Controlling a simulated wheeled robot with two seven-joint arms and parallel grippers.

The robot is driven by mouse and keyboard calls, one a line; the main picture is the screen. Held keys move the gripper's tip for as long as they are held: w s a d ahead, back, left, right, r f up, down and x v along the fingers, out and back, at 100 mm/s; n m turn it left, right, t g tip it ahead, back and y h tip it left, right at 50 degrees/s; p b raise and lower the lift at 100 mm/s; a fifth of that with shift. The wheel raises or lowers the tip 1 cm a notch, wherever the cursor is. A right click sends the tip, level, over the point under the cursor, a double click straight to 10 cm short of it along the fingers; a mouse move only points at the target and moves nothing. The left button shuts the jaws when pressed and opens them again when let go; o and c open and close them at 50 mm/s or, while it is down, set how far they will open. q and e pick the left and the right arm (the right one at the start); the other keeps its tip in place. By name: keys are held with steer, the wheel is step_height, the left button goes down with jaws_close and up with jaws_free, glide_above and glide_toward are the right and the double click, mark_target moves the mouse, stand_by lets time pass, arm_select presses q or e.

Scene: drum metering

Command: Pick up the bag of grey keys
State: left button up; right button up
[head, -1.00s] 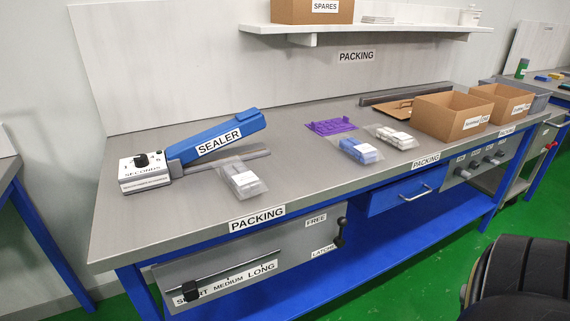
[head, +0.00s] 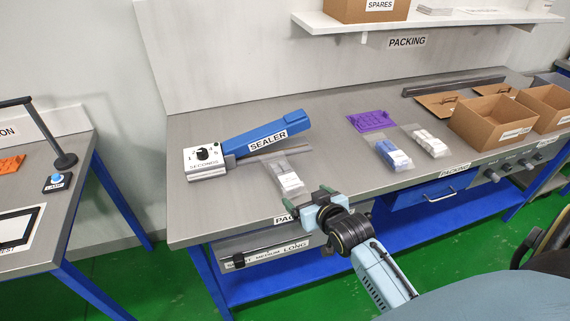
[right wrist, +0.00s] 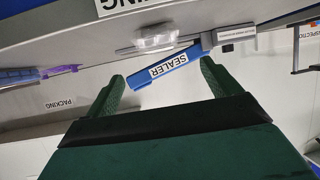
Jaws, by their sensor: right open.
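A clear bag of grey keys (head: 287,180) with a white label lies on the packing bench, at the sealer's right end and near the front edge. The sealer (head: 262,137) is blue with a grey dial box. My right gripper (head: 310,199) is open and empty, just in front of the bag at the bench's front edge, not touching it as far as I can see. In the right wrist view, the clear bag (right wrist: 155,40) shows beyond the green open fingers (right wrist: 162,82), next to the sealer arm (right wrist: 165,70). My left gripper is not in view.
Another table (head: 60,210) is at the left. The bench between sealer and blue bag is clear.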

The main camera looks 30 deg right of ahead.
steer(key=r, duration=0.2)
glide_toward(285, 173)
steer(key=b+x, duration=0.1)
steer(key=x, duration=0.1)
steer(key=shift+w+d+f, duration=0.1)
steer(key=shift+w, duration=0.3)
steer(key=shift+b+x, duration=0.35)
steer(key=shift+x, duration=2.25)
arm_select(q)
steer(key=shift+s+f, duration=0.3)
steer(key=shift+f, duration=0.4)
arm_select(e)
steer(key=shift+s+f, duration=0.15)
steer(key=c, duration=1.2)
